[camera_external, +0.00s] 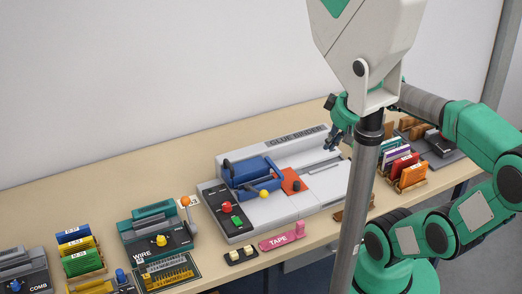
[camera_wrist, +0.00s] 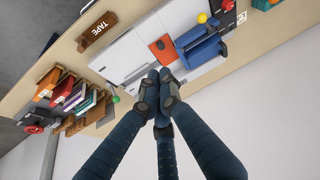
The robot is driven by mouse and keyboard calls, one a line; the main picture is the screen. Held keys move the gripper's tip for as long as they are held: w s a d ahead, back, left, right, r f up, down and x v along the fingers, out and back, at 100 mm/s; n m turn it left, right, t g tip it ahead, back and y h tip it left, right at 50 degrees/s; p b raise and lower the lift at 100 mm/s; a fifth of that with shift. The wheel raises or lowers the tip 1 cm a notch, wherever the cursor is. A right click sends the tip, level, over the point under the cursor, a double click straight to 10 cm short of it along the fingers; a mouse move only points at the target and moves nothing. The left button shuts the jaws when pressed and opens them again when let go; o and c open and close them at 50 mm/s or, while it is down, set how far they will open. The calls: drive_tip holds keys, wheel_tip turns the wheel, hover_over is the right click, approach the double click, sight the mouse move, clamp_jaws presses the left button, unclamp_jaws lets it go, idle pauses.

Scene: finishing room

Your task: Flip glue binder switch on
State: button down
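The glue binder (camera_external: 318,195) is a long light-grey machine with a "GLUE BINDER" label on its back. Its dark control panel (camera_external: 214,196) at the left end carries a red knob (camera_external: 226,207) and a green switch (camera_external: 237,222); I cannot tell the switch's position. A blue clamp (camera_external: 257,172) with a yellow ball (camera_external: 264,194) sits beside the panel. The binder also shows in the wrist view (camera_wrist: 125,55), with part of the panel (camera_wrist: 229,18) at top right. My gripper (camera_external: 332,140) is above the binder's right end, away from the panel. Its fingertips (camera_wrist: 159,84) are together and empty.
The wire binder (camera_external: 160,236) and colored packs (camera_external: 82,252) stand left on the table. A pink tape block (camera_external: 282,238) lies in front of the glue binder. Colored books (camera_external: 402,165) stand right. A grey pole (camera_external: 362,200) crosses the external view.

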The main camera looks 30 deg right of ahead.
drive_tip(key=w+a+f+n+g+y+p, duration=0.3)
drive_tip(key=w+a+f+n+y, duration=0.1)
drive_tip(key=a+f+n, duration=0.3)
drive_tip(key=w+a+f+n+g+y+p, duration=0.2)
drive_tip(key=a+f+n, duration=0.5)
drive_tip(key=a, duration=0.4)
drive_tip(key=w+n+y+p, duration=0.1)
drive_tip(key=w+y, duration=0.1)
drive_tip(key=w, duration=0.1)
drive_tip(key=shift+w+f+g, duration=0.2)
drive_tip(key=shift+w+g, duration=0.05)
drive_tip(key=shift+g, duration=0.15)
drive_tip(key=shift+a+f, duration=0.1)
hover_over(237, 221)
drive_tip(key=d, duration=0.2)
drive_tip(key=f, duration=0.6)
drive_tip(key=shift+s+f+b, duration=0.25)
drive_tip(key=shift+b, duration=0.1)
drive_tip(key=f, duration=0.3)
drive_tip(key=shift+s+a, duration=0.15)
drive_tip(key=shift+a, duration=0.1)
drive_tip(key=shift+f+b, duration=0.35)
drive_tip(key=shift+f, duration=0.3)
drive_tip(key=shift+s+f, duration=0.1)
